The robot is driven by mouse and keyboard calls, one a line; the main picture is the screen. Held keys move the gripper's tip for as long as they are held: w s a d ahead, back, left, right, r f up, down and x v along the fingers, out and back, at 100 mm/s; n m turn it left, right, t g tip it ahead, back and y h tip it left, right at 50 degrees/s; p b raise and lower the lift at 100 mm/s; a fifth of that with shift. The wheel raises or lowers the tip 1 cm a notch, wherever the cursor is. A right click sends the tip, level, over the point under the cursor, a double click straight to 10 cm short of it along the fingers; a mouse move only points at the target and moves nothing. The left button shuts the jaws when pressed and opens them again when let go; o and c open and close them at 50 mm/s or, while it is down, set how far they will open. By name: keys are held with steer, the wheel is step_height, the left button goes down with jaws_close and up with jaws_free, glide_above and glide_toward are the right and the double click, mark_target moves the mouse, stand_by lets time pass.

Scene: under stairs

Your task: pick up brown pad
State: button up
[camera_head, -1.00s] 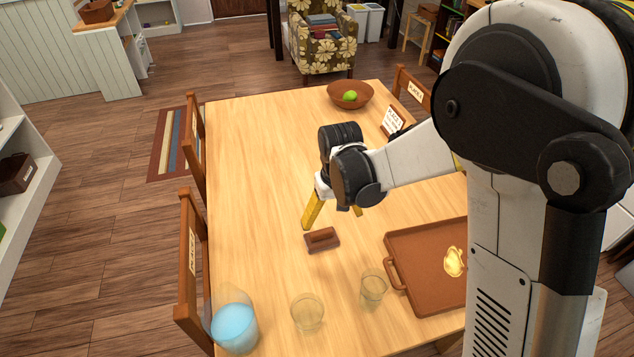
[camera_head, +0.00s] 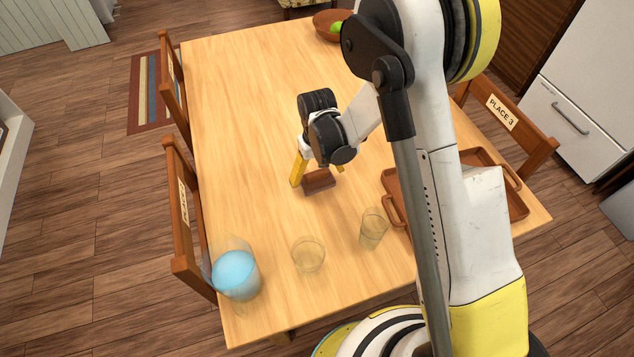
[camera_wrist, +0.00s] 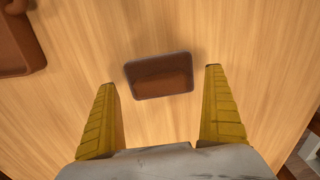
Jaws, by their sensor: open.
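The brown pad (camera_head: 319,181) is a small dark-brown block with a raised top, lying on the light wooden table (camera_head: 235,120). In the wrist view the pad (camera_wrist: 160,76) lies just beyond the fingertips, roughly centred between them and flat on the wood. My gripper (camera_head: 318,177) has yellow fingers and is open and empty. It hangs close over the pad and partly covers it in the head view. In the wrist view the gripper (camera_wrist: 159,80) has one finger on each side, with a gap wider than the pad. No contact with the pad is visible.
A brown tray (camera_head: 396,213) lies right of the pad, partly hidden by my arm. Two clear glasses, one left (camera_head: 308,254) and one right (camera_head: 373,228), and a pitcher with blue contents (camera_head: 236,275) stand nearer. A brown bowl (camera_head: 327,27) is at the far end.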

mark_target(321, 173)
steer(key=shift+f, duration=0.85)
steer(key=shift+r, duration=0.1)
steer(key=c, duration=1)
steer(key=shift+r, duration=0.55)
steer(key=r+p, duration=0.1)
steer(key=r, duration=0.1)
steer(key=d+r+p, duration=0.1)
steer(key=r, duration=0.1)
steer(key=d+r+p, duration=0.1)
steer(key=d+r, duration=0.1)
steer(key=d, duration=0.1)
steer(key=d+r+p, duration=0.1)
steer(key=d+r, duration=0.1)
steer(key=d, duration=0.2)
steer(key=s+d+r+p, duration=0.1)
steer(key=d+r, duration=0.1)
steer(key=d, duration=0.1)
steer(key=shift+s+d, duration=0.1)
steer(key=shift+d, duration=0.2)
